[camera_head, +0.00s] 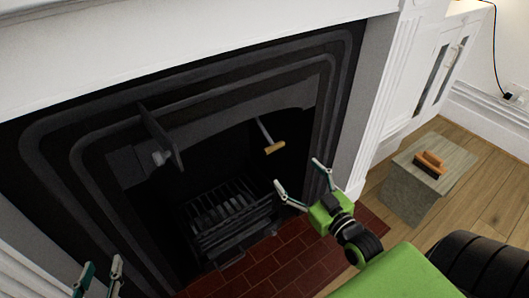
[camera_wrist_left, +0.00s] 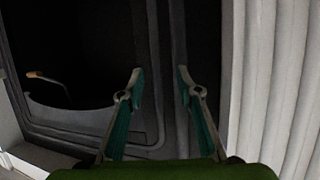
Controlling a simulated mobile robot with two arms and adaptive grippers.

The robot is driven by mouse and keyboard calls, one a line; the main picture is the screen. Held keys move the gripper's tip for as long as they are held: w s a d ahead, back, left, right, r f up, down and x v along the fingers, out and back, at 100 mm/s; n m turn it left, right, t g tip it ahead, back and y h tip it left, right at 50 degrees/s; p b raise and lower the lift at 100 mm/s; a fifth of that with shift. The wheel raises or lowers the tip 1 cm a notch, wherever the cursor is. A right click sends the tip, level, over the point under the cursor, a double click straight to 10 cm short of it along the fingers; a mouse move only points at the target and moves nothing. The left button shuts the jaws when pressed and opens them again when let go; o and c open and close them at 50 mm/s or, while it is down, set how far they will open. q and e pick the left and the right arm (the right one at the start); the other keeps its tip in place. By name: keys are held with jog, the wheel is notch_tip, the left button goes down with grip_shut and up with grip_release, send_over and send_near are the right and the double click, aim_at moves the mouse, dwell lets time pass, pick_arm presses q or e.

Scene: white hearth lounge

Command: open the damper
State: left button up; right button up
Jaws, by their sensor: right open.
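A thin metal lever with a light wooden grip (camera_head: 274,148) hangs in the upper right of the dark fireplace opening in the head view. The lever's wooden grip also shows at the left of the left wrist view (camera_wrist_left: 36,75). I see no damper plate that I can name for sure. My right gripper (camera_head: 298,172) is open and empty, below and to the right of the grip, apart from it. My left gripper (camera_head: 101,268) is at the bottom left of the head view, fingers apart and empty; its fingertips show in the left wrist view (camera_wrist_left: 160,73) before the dark surround.
A dark plate (camera_head: 160,136) with a pale round knob juts from the surround's left side. A grate (camera_head: 230,215) stands in the opening, with red hearth tiles (camera_head: 285,265) in front. A grey block (camera_head: 410,192) bearing a brown brush-like object (camera_head: 430,164) stands right.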

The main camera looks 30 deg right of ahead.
aim_at(276, 149)
jog(key=w, duration=0.2)
jog(key=w+b, duration=0.1)
jog(key=w, duration=0.5)
jog(key=shift+r+b, duration=0.35)
jog(key=shift+b, duration=0.05)
jog(key=w+b, duration=0.1)
jog(key=w, duration=0.4)
jog(key=shift+w, duration=0.2)
pick_arm(q)
notch_tip(276, 149, up, 17)
jog(key=d+t+h, duration=0.2)
jog(key=t+h, duration=0.1)
jog(key=t, duration=0.6)
pick_arm(e)
jog(key=shift+w, duration=0.3)
pick_arm(q)
jog(key=shift+d, duration=0.1)
pick_arm(e)
jog(key=c, duration=1.6)
